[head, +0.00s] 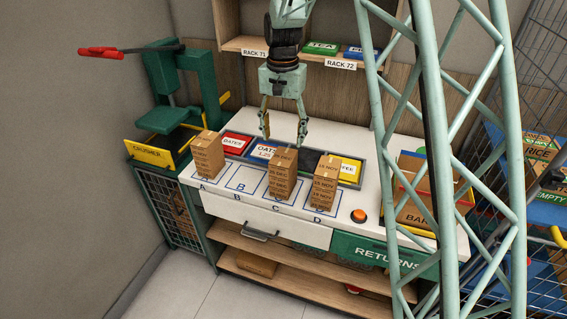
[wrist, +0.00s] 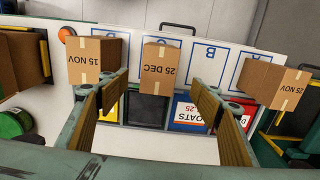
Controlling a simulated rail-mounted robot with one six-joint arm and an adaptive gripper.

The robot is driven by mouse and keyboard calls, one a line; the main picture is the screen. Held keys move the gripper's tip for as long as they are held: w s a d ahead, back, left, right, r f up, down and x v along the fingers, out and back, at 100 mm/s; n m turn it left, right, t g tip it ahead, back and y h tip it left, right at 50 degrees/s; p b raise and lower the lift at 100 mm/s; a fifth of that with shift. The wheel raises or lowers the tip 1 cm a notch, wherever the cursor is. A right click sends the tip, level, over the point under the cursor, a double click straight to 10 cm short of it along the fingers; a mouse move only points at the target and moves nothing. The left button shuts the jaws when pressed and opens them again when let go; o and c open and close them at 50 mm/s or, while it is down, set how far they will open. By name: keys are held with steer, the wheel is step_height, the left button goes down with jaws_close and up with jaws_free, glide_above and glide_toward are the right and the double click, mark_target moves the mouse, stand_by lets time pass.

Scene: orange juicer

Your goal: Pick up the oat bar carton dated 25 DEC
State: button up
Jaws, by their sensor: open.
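The carton dated 25 DEC (head: 283,177) is a brown upright box on square C of the white counter. Its date also shows upside down on its top in the wrist view (wrist: 160,69). A carton dated 15 NOV (head: 325,184) stands on square D. A carton dated 25 NOV (wrist: 275,84) stands on square A, also seen in the head view (head: 207,157). My gripper (head: 284,141) is open and empty, pointing down near and above the 25 DEC carton. In the wrist view the fingers lie on either side of the line to that carton, not touching it.
Behind the cartons lie coloured bins with labels, including a red DATES bin (head: 235,143) and a yellow one (head: 350,171). An orange button (head: 359,216) is at the right front. A green crusher (head: 175,90) stands at left. Square B (head: 241,185) is bare.

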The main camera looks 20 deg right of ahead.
mark_target(284, 156)
steer(key=shift+f, duration=2.6)
steer(key=shift+s+d+f, duration=0.1)
steer(key=shift+f, duration=2.5)
steer(key=c, duration=1.1)
